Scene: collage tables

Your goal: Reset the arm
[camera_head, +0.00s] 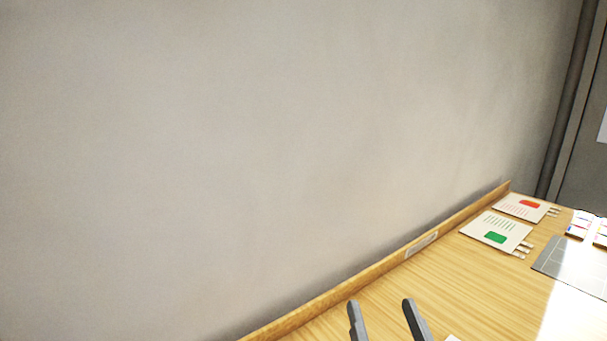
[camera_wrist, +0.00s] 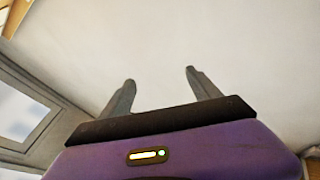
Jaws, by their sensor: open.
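My gripper (camera_head: 380,304) shows at the bottom of the head view, its two grey fingers apart with nothing between them. It is in front of the wooden table (camera_head: 385,283), and I cannot tell its height above it. In the wrist view my gripper (camera_wrist: 160,80) is also open and empty, with a pale plain surface beyond the fingertips. The rest of my arm is out of the head view.
A low wooden ledge (camera_head: 330,298) runs along the grey wall (camera_head: 250,130). On the table's right lie a card with a green patch (camera_head: 497,229), a card with a red patch (camera_head: 522,207) and a grey mat (camera_head: 570,263). The wrist view shows a window (camera_wrist: 20,112) at left.

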